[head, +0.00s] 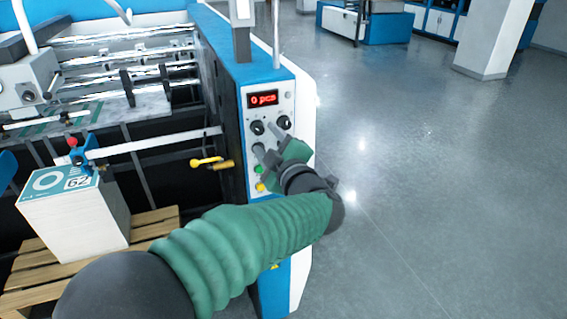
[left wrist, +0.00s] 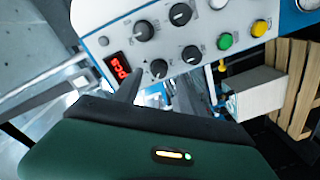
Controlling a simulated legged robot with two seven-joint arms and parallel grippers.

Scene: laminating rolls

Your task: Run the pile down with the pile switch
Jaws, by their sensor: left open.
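The control panel (head: 284,100) is on the end of the blue and white machine. It carries a red display reading "0 pcs" (head: 263,99), several black knobs, and green (head: 258,169) and yellow (head: 260,187) buttons. The labels are too small to tell which control is the pile switch. My left gripper (head: 267,143) is open at the panel. In the left wrist view, its fingertips (left wrist: 158,82) are either side of a black knob (left wrist: 158,68); contact cannot be told. The white pile (head: 75,215), marked "62", stands on a wooden pallet (head: 155,225). My right gripper is not in view.
A blue clamp with a red knob (head: 78,153) is just above the pile. Rollers (head: 130,60) lie at the upper left. The grey floor (head: 430,190) on the right is clear.

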